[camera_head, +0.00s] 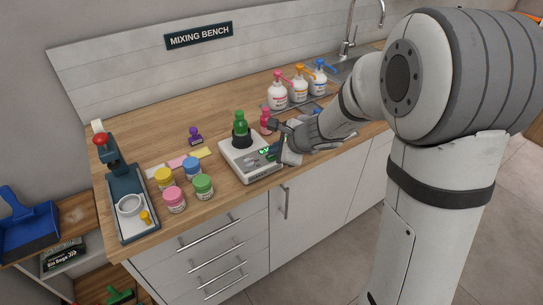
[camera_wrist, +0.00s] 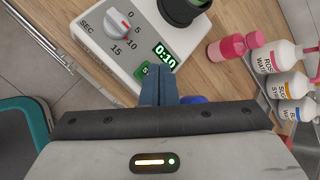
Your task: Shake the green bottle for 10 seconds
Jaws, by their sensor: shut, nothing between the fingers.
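The green bottle (camera_head: 239,124) stands upright in the black cup (camera_head: 241,141) of a white shaker with a timer (camera_head: 235,160). In the wrist view the shaker (camera_wrist: 95,42) has a dial (camera_wrist: 119,23) marked in seconds and a lit display (camera_wrist: 164,56) reading 0:10. A green button (camera_wrist: 145,71) sits below the display, partly hidden by my fingers. My gripper (camera_wrist: 158,72) is shut and empty, its fingertips at the button. I cannot tell whether they touch it. In the head view my gripper (camera_head: 273,152) is at the shaker's front right.
A pink bottle (camera_head: 265,121) stands close right of the shaker. Several lidded jars (camera_head: 203,186) and a press stand (camera_head: 128,194) are to the left. White pump bottles (camera_head: 299,88) stand behind, near the sink. A purple stamp (camera_head: 195,136) lies at the back.

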